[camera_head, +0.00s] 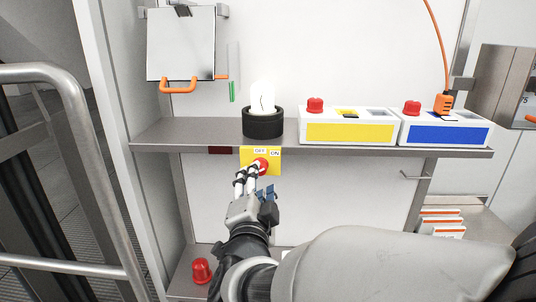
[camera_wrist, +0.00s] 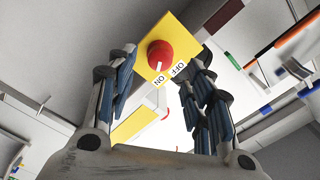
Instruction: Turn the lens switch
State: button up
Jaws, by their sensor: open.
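The lens switch is a red round knob (camera_head: 262,165) on a yellow plate (camera_head: 246,157) marked OFF and ON, fixed at the front edge of the shelf below the lamp. In the wrist view the red knob (camera_wrist: 160,53) shows a small white mark on the side of the labels; I cannot tell which label it points at. My gripper (camera_head: 249,176) is open in front of the switch. In the wrist view my gripper (camera_wrist: 161,63) has its fingers apart, with the knob between them in the picture. I cannot tell whether they touch it. Part of the plate is hidden behind the right finger.
On the shelf (camera_head: 190,134) above stand a lit white lamp in a black base (camera_head: 263,123), a yellow-fronted box (camera_head: 345,131) and a blue-fronted box (camera_head: 445,134), both with red buttons. A metal handrail (camera_head: 105,130) stands at the left. A red object (camera_head: 201,270) is low at the left.

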jog(key=w, duration=0.5)
jog(key=shift+w+d, duration=0.1)
jog(key=shift+w, duration=0.05)
jog(key=shift+c, duration=0.4)
jog(key=c, duration=1)
